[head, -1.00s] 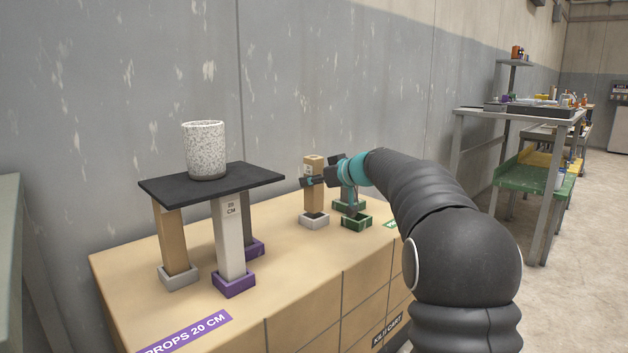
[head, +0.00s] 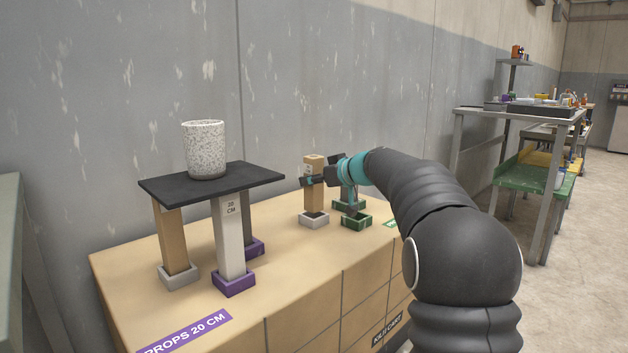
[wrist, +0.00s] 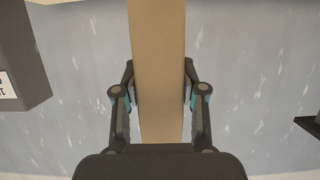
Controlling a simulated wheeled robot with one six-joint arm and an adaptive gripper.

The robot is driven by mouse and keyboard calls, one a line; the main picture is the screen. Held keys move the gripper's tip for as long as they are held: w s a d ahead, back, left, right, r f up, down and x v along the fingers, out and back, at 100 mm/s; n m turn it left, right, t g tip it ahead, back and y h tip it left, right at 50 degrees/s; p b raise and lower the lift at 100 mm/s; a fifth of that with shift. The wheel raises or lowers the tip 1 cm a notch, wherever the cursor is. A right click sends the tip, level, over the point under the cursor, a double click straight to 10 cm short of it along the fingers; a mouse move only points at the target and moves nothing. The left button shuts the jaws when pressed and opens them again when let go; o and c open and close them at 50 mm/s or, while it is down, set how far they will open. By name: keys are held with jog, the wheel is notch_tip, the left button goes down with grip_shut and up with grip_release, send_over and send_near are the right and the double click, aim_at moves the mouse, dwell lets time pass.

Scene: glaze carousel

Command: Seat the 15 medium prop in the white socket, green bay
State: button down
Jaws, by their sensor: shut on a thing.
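The tan prop (head: 315,196) stands upright at the white socket (head: 314,220) of the green bay, at the back right of the kiln cart. Its lower end meets the socket; I cannot tell whether it is fully down. My gripper (head: 309,181) is shut on the prop's upper part. In the wrist view the prop (wrist: 157,70) runs upright between both fingers of my gripper (wrist: 160,100). Two green sockets (head: 356,220) are beside the white one, the rear one partly hidden by my gripper. A grey prop stands at the rear green socket, largely hidden.
At left, a black shelf (head: 160,187) rests on several props in a white-grey socket (head: 180,280) and purple sockets (head: 234,286). A speckled pot (head: 204,150) stands on it. The cart top (head: 285,260) between the bays is clear. The wall is close behind.

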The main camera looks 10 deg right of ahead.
aim_at(319, 192)
jog(key=shift+f, duration=1.9)
jog(key=c, duration=0.6)
grip_release()
jog(key=shift+s, duration=0.1)
jog(key=v, duration=1.1)
jog(key=shift+s+d+r, duration=0.15)
jog(key=shift+s+d, duration=0.05)
jog(key=shift+s, duration=0.1)
